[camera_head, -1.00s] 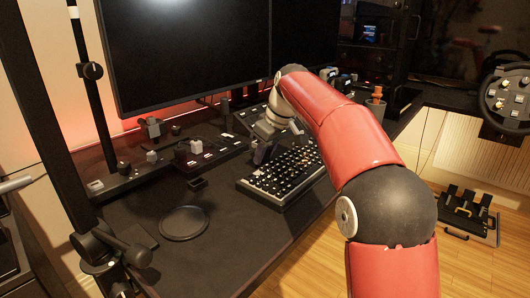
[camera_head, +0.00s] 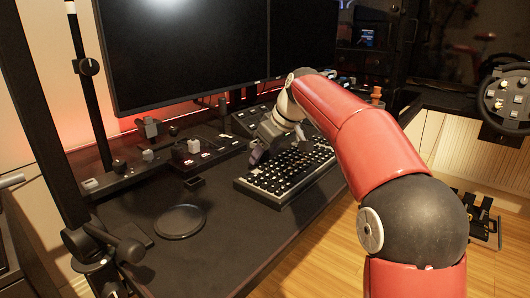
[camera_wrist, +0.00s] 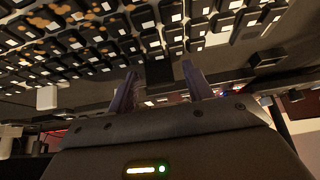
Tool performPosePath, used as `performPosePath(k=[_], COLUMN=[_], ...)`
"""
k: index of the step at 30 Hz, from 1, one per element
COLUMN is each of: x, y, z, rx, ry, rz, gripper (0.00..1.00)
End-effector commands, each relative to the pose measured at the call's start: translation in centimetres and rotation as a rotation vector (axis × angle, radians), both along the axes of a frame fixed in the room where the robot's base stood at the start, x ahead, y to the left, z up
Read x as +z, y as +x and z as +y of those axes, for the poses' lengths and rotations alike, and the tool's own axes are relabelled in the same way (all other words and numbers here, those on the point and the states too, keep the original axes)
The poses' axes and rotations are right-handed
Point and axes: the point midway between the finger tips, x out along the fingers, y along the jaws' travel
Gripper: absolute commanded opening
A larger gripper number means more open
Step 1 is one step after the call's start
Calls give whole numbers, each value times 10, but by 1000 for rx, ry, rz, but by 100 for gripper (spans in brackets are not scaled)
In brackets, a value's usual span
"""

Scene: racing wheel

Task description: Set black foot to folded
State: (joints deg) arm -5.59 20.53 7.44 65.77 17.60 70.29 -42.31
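The black keyboard (camera_head: 287,172) with pale-marked keys lies on the desk, and it fills the top of the wrist view (camera_wrist: 100,40). My gripper (camera_head: 257,153) is at the keyboard's back left edge in the head view. In the wrist view my gripper (camera_wrist: 159,70) has its two purple fingers apart. A small dark block at the keyboard's edge shows between the fingertips; I cannot tell whether it is the black foot or whether the fingers touch it. No foot can be clearly made out in the head view.
A round black disc (camera_head: 180,221) lies on the open desk at the front left. Control boxes with switches (camera_head: 195,152) stand behind, below the large monitor (camera_head: 185,50). A steering wheel (camera_head: 507,100) and pedals (camera_head: 480,217) are at the right.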

Motion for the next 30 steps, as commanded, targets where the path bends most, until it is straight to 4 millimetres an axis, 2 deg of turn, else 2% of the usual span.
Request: performPosePath(k=[9, 21, 30], x=[3, 57, 67], y=[-1, -20, -25], z=[-2, -26, -31], rx=[-1, -2, 0], ry=[-1, 0, 0], rz=[-1, -2, 0], gripper=[51, 51, 51])
